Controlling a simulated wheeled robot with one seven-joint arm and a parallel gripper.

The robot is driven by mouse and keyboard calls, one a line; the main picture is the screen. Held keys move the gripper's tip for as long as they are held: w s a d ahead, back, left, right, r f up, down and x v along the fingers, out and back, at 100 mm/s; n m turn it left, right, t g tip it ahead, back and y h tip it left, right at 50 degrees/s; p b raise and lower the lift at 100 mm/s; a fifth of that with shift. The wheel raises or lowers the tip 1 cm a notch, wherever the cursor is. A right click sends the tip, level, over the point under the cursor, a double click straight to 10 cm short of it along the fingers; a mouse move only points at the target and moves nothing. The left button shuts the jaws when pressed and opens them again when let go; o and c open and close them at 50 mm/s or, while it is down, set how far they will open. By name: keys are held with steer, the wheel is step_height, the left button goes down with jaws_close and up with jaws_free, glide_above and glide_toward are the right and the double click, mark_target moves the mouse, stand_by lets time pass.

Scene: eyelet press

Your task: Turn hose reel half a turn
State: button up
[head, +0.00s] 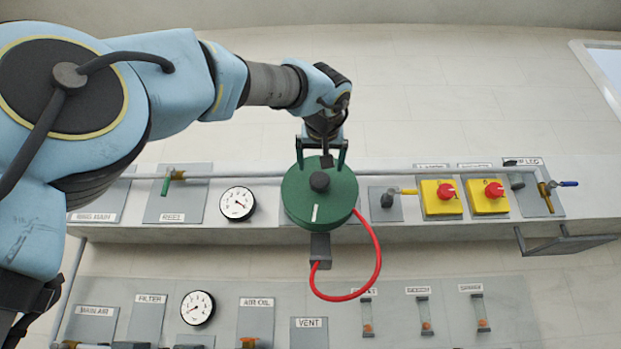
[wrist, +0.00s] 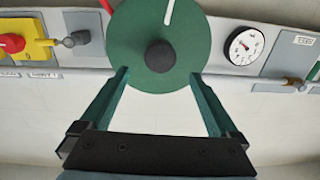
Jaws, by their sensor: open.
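The hose reel is a round green disc (head: 320,205) with a black knob (head: 319,181) and a white mark near its lower rim in the head view. A red hose (head: 377,262) loops from its right side to a grey bracket below. In the wrist view the reel (wrist: 135,45) fills the top middle, with its black knob (wrist: 160,56) and the white mark at upper right. My gripper (head: 321,170) is at the reel's upper edge. In the wrist view its two green fingers (wrist: 160,75) are spread wide, with the knob between and just beyond their tips. Nothing is held; contact with the reel is unclear.
A gauge (head: 237,203) sits left of the reel. A yellow-handled valve (head: 402,192) and two yellow boxes with red buttons (head: 446,197) stand on its right. A pipe (head: 250,175) runs along the panel. More labelled panels lie below. The pale tiled area above is clear.

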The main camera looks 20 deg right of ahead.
mark_target(319, 179)
steer(key=p+x, duration=0.3)
steer(key=x, duration=0.4)
steer(key=shift+w+r, duration=0.2)
steer(key=shift+w+d+f+p, duration=0.15)
steer(key=shift+w+d+p, duration=0.2)
steer(key=shift+w, duration=0.2)
steer(key=shift+c, duration=0.3)
jaws_close()
